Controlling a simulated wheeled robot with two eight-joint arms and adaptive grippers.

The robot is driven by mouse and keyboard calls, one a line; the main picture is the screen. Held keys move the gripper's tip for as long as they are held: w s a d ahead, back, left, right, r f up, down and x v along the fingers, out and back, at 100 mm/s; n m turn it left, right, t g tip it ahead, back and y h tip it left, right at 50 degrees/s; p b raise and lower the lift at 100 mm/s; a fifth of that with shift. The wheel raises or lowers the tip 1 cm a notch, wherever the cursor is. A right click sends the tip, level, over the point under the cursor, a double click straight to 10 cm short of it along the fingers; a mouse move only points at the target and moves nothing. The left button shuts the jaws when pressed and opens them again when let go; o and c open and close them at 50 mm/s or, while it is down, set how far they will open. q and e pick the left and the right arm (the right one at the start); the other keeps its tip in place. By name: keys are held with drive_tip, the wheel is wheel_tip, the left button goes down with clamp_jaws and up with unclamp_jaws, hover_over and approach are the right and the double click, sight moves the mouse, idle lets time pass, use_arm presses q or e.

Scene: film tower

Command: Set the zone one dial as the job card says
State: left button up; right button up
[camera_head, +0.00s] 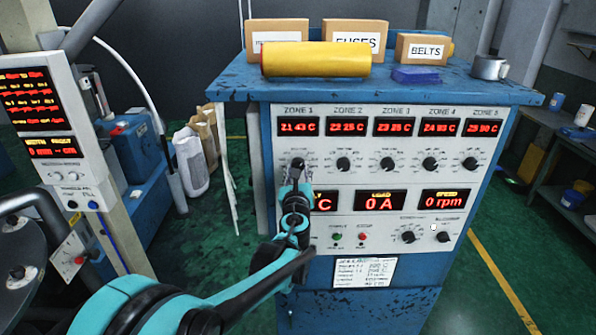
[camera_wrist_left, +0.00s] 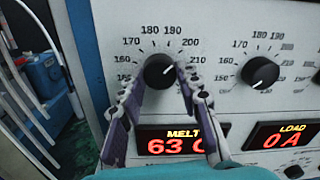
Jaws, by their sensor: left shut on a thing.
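The zone one dial (camera_head: 298,162) is a black knob at the left of the panel's dial row, under the red ZONE 1 display (camera_head: 298,127). In the left wrist view the dial (camera_wrist_left: 157,72) sits in a printed scale, with a pale mark at its upper right, roughly towards 200. My left gripper (camera_head: 297,176) reaches up to it from below. Its purple fingers (camera_wrist_left: 163,75) are shut on the dial, one at each side, and hide the scale's lower part. The job card (camera_head: 365,272) is on the cabinet front, its writing too small to read. My right gripper is out of view.
Other zone dials (camera_head: 343,164) stand in a row to the right. The melt display (camera_wrist_left: 178,140) is partly hidden by my gripper. A yellow roll (camera_head: 316,59) and boxes (camera_head: 421,48) stand on the cabinet top. Green floor is open to the right.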

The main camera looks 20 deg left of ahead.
use_arm(q)
drive_tip(key=shift+m, duration=0.3)
drive_tip(key=o, duration=1.1)
drive_tip(key=shift+o, duration=0.2)
drive_tip(key=v, duration=1.2)
drive_tip(key=shift+f, duration=0.1)
